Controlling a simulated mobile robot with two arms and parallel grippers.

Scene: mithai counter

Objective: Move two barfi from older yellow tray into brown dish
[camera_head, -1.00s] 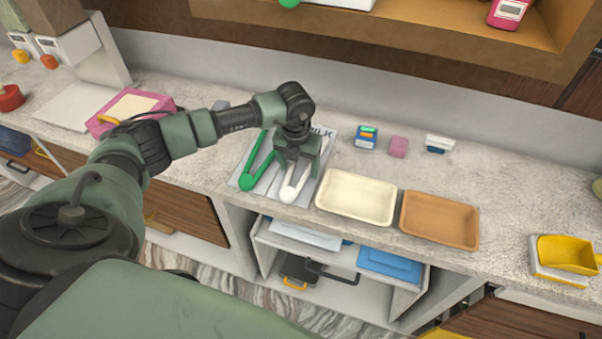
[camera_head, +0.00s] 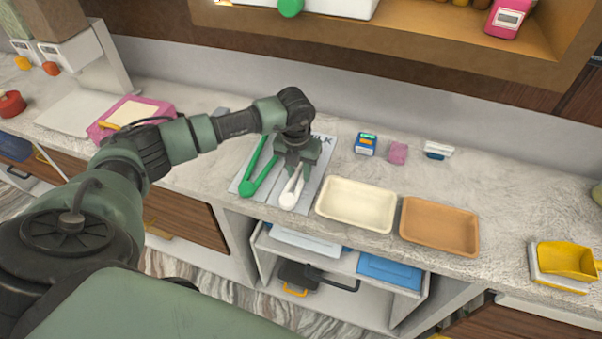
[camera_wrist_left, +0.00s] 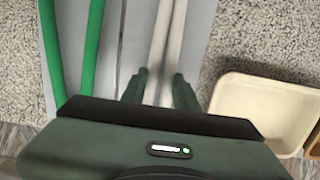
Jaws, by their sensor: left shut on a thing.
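My left gripper (camera_head: 296,172) is over the white tongs (camera_head: 289,199), which lie on a grey mat marked MILK. Its fingers are shut on the tongs' two arms, one finger on each side in the left wrist view (camera_wrist_left: 160,90). The brown dish (camera_head: 440,226) stands to the right on the counter and looks empty. A cream tray (camera_head: 356,203), also empty, stands between the mat and the dish. I cannot make out any barfi or a clearly yellow tray of them. My right gripper is not in view.
Green tongs (camera_head: 249,188) lie just left of the white ones. Small boxes (camera_head: 366,143) and a pink block (camera_head: 398,153) stand behind the trays. A yellow scoop (camera_head: 567,260) is at far right. A pink-framed box (camera_head: 130,117) is at left.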

